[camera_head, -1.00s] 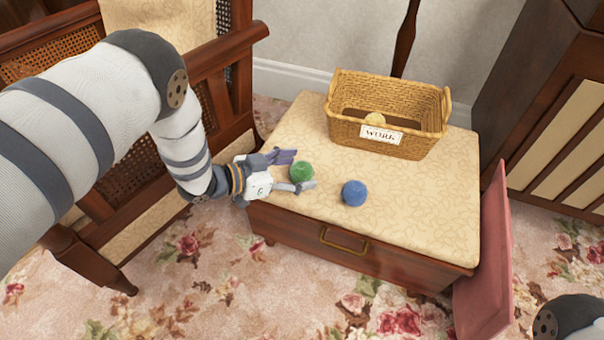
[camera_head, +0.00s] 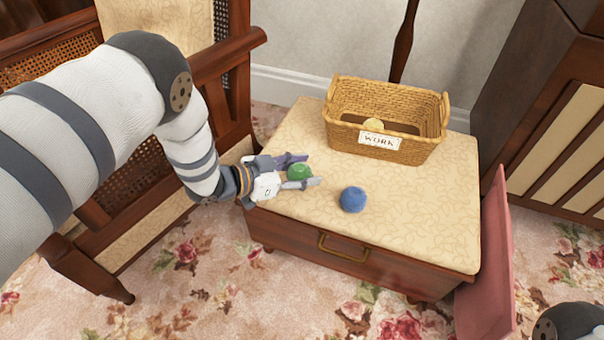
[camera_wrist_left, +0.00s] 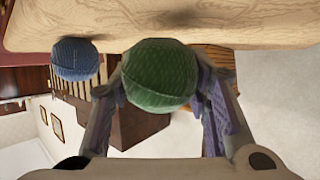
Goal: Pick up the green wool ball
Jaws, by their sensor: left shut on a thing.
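The green wool ball (camera_head: 299,172) is on the cream patterned top of the low wooden chest, near its left end. My left gripper (camera_head: 298,170) comes in from the left and is shut on the green ball, one finger on each side of it. In the left wrist view the green ball (camera_wrist_left: 158,75) fills the space between the fingers, close to the cream surface. I cannot tell whether it still touches the surface. My right gripper is not in view.
A blue wool ball (camera_head: 353,199) lies just right of the gripper. A wicker basket (camera_head: 405,147) labelled WORK, with a pale yellow ball (camera_head: 373,124) inside, stands behind. A wooden armchair (camera_head: 222,60) is at left. The right part of the chest top (camera_head: 430,220) is clear.

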